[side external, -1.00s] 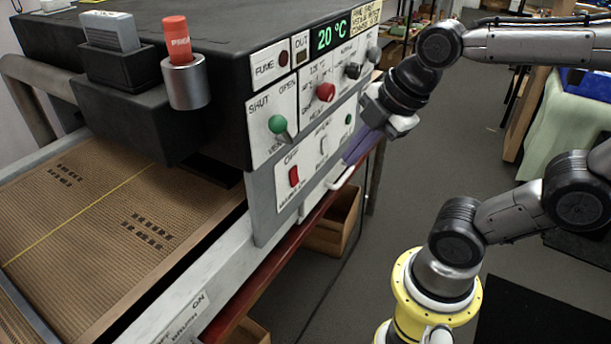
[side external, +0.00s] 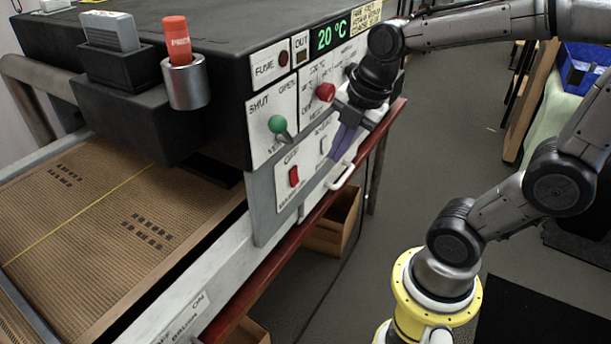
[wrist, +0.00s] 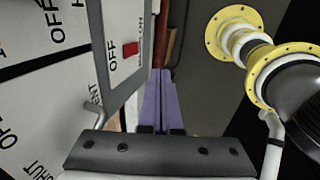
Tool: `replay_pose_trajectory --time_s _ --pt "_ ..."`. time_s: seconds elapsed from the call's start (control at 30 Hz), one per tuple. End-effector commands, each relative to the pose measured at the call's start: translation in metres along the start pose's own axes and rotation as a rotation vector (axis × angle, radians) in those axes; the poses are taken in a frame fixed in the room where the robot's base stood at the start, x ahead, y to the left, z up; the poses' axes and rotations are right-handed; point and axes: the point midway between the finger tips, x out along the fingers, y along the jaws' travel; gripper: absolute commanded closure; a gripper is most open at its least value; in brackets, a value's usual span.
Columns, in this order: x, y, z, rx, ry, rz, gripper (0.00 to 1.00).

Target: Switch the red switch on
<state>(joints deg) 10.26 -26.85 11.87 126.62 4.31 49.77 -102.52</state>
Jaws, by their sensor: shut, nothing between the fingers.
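The red switch (side external: 294,176) is a small red rocker on a white plate labelled OFF at the top, low on the machine's front panel. It also shows in the wrist view (wrist: 130,49), ahead and to the left of the fingers. My gripper (side external: 336,158) has purple fingers that are shut and empty, pointing down in front of the panel, to the right of the red switch and apart from it. The fingertips also show in the wrist view (wrist: 161,72). Which way the rocker is pressed is too small to tell.
A green-knobbed lever (side external: 278,125) and a red knob (side external: 325,91) stick out above the switch. A white handle (side external: 342,176) juts out at the panel's lower right. A red rail (side external: 290,245) runs below.

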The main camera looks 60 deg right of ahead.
Motion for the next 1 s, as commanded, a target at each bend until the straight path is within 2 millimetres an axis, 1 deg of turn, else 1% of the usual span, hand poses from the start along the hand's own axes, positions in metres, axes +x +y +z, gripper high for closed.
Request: replay_pose_trajectory --time_s 0.17,0.5,0.57,0.6,0.73,0.9,1.0 --pt "0.024 -0.002 -0.001 0.0 0.002 -0.008 1.0" --pt "0.091 -0.002 -0.001 -0.001 0.002 -0.01 1.0" --pt "0.101 -0.001 -0.001 0.0 0.002 -0.008 1.0" --pt "0.102 0.007 -0.001 -0.002 0.001 -0.003 1.0" --pt "0.108 0.022 0.0 -0.001 0.001 -0.002 1.0" --pt "0.113 0.033 0.0 0.0 0.0 -0.001 1.0" --pt "0.114 0.035 0.0 0.0 0.0 -0.001 1.0"
